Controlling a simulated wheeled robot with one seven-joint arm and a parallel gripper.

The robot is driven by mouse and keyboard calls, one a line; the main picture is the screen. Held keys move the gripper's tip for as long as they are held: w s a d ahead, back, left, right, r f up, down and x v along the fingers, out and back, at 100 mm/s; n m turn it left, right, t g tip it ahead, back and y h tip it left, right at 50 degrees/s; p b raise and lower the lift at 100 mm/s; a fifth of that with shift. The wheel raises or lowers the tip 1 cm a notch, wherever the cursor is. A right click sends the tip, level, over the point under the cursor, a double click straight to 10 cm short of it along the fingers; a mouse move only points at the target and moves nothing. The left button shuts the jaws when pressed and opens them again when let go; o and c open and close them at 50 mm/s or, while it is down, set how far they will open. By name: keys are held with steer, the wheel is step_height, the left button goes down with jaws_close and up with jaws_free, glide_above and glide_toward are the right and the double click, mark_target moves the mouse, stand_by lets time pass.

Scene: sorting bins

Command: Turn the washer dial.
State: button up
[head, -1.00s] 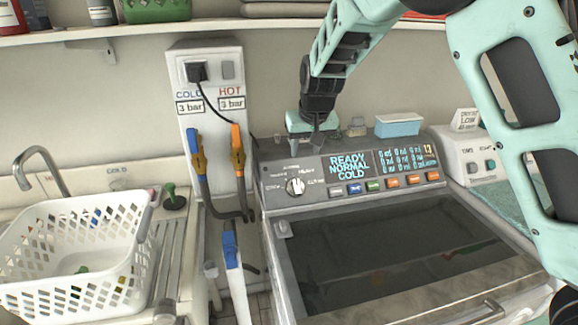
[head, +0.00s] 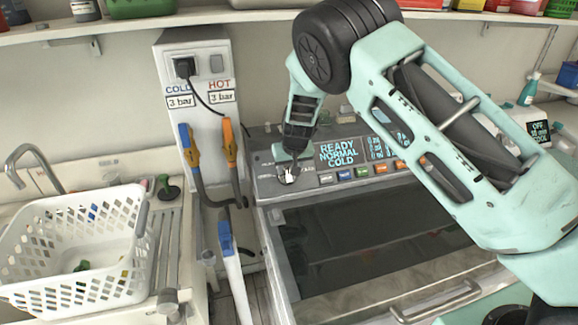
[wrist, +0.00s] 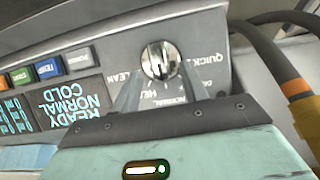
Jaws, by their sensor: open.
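The washer dial (head: 287,178) is a round silver-and-white knob at the left of the washer's control panel. It shows upside down in the wrist view (wrist: 161,61), with printed labels around it. My gripper (head: 287,166) is at the dial in the head view. In the wrist view, my gripper (wrist: 157,88) is open, with one finger on each side below the dial. The fingertips are close to its sides; I cannot tell if they touch it. The panel display reads READY NORMAL COLD (head: 339,152).
Several coloured buttons (head: 345,175) sit right of the dial. Blue and orange hoses (head: 190,150) hang from the white supply box (head: 200,60) at the left. A white basket (head: 75,250) stands on the sink. The washer's dark lid (head: 370,235) lies below the panel.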

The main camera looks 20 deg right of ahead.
steer(key=shift+x, duration=0.95)
jaws_close()
steer(key=b, duration=0.1)
steer(key=m+b, duration=0.1)
steer(key=b, duration=0.1)
steer(key=shift+d+f+m+y, duration=0.2)
steer(key=shift+m+y, duration=0.1)
steer(key=shift+y, duration=0.1)
steer(key=m+y+b, duration=0.1)
steer(key=b, duration=0.2)
steer(key=shift+d+f+m, duration=0.1)
steer(key=shift+m, duration=0.3)
steer(key=m+b, duration=0.2)
steer(key=b, duration=0.2)
steer(key=shift+d+t+y, duration=0.15)
steer(key=shift+t+y, duration=0.25)
steer(key=shift+s+m+b, duration=0.1)
steer(key=shift+m+b, duration=0.5)
steer(key=shift+b, duration=0.25)
